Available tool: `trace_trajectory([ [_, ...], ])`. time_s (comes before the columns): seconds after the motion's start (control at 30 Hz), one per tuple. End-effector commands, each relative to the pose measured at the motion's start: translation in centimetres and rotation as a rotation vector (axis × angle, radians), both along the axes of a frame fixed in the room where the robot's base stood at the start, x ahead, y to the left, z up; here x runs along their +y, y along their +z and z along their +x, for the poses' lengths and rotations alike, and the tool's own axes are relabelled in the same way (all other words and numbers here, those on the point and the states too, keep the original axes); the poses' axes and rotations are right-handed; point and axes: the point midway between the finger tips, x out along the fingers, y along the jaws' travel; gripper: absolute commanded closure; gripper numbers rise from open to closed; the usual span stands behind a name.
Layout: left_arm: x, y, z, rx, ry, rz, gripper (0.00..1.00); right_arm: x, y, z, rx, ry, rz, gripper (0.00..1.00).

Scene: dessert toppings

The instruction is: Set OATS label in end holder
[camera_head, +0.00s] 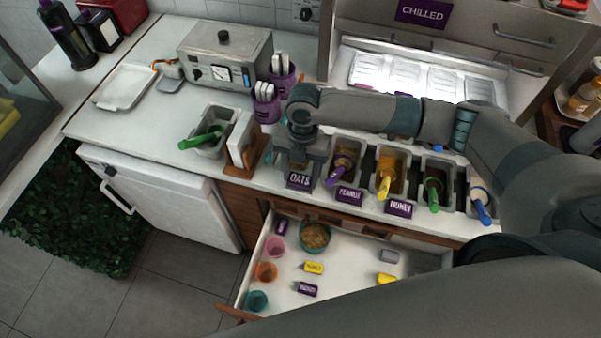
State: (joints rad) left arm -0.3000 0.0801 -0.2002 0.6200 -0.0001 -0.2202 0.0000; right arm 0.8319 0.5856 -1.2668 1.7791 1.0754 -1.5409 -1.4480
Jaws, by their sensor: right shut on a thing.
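The OATS label (299,180) is a small dark purple plate with white lettering, facing forward in front of the left end of the topping bin row. My right gripper (300,163) points down over this end, shut on the OATS label. The gripper hides the bin behind it and the end holder, so I cannot tell whether the label is seated or just above it. The PEANUT label (349,194) and HONEY label (398,208) stand to the right along the same front edge. My left gripper is not in view.
The open drawer (330,272) below holds several cups, a bowl (315,236) and loose yellow and purple labels. A bin with a green-handled scoop (205,138) and a white upright board (240,138) stand left of my gripper. Scoop handles rise from the bins at right.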

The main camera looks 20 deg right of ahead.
Motion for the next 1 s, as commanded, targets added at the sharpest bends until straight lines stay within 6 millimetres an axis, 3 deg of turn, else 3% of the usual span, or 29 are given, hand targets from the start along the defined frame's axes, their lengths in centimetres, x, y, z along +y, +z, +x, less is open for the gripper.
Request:
trace_trajectory([
  [1.0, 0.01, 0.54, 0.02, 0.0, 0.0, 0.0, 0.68, 0.0, -0.02, 0.0, 0.0, 0.0, 0.0, 0.71],
])
